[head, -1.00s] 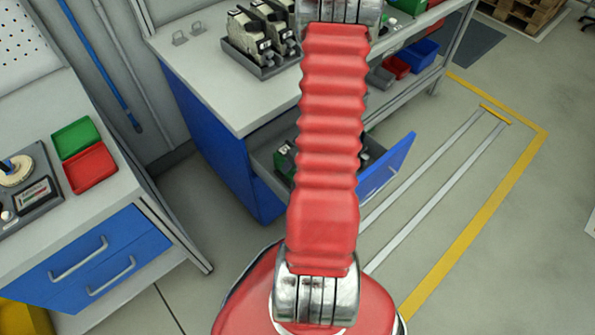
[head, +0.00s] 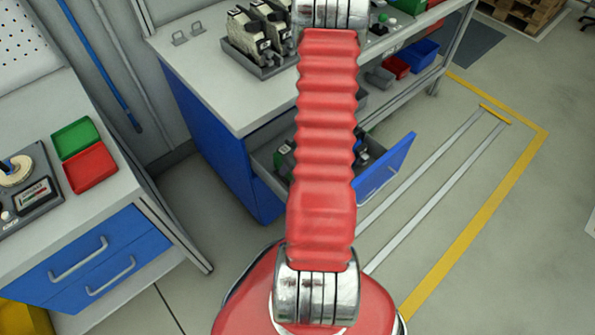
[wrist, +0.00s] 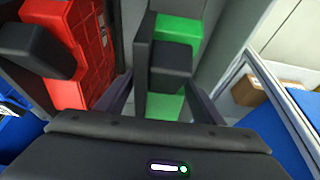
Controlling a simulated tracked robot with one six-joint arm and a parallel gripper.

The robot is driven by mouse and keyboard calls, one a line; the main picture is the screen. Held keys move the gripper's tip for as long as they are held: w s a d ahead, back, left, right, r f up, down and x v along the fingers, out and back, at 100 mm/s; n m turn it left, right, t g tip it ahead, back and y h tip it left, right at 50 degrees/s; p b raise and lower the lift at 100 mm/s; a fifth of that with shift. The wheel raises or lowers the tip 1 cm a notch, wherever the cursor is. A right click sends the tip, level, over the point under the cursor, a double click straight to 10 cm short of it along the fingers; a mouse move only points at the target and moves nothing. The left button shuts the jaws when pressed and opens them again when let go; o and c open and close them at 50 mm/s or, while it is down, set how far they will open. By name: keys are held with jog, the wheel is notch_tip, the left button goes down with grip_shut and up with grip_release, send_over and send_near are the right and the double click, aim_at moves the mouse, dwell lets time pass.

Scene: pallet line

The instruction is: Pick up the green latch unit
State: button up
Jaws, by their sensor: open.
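The green latch unit (wrist: 164,105) is in the middle of the wrist view, a green body with dark grey or black blocks on it. My gripper (wrist: 160,90) is open, and its two dark fingers show on either side of the unit's near green part. I cannot tell whether either finger touches it. The gripper body hides the unit's near end. In the head view my red-sleeved arm hides the gripper and the middle of the open drawer (head: 262,160); a small green part shows at the drawer's left.
A red unit (wrist: 88,50) with a black block lies left of the green one. A blue drawer front (head: 386,168) stands open at the right. Red and blue bins (head: 420,52) sit farther back.

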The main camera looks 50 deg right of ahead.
jog(key=shift+c, duration=0.6)
jog(key=c, duration=1.3)
jog(key=shift+r, duration=0.15)
jog(key=shift+r, duration=8.9)
